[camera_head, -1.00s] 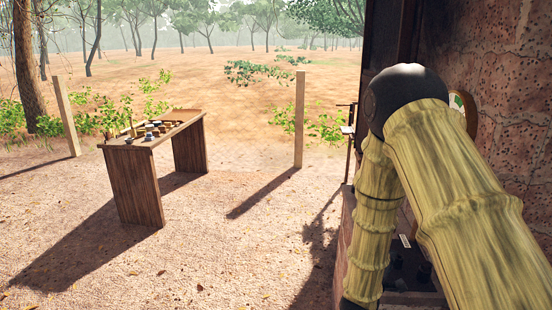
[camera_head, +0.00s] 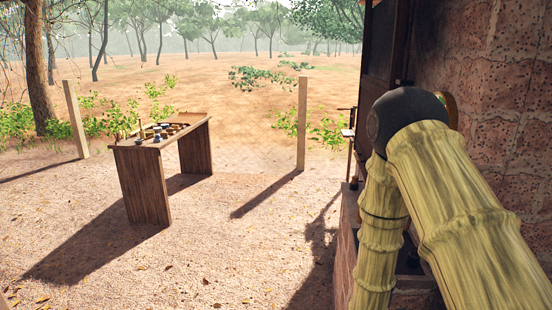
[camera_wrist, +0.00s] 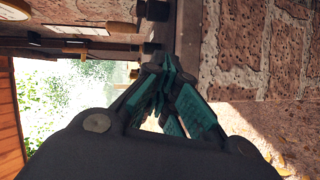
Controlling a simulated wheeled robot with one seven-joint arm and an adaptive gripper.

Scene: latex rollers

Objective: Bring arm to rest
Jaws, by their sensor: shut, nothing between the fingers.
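My arm, with bamboo-patterned links and a dark round elbow, is folded at the right of the head view, close to the brick wall. My gripper is hidden in the head view. In the wrist view my gripper (camera_wrist: 168,88) shows dark with teal finger pads. Its fingers are together with nothing between them. It points along the brick wall (camera_wrist: 280,60), which fills the right of that view. I cannot tell how far the fingers are from the wall.
A wooden table (camera_head: 145,185) with several small items stands at the left on sandy ground. A post (camera_head: 302,125) stands in the middle background. The brick wall (camera_head: 500,90) is close on the right. Dark cylindrical things (camera_wrist: 152,10) appear above my gripper.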

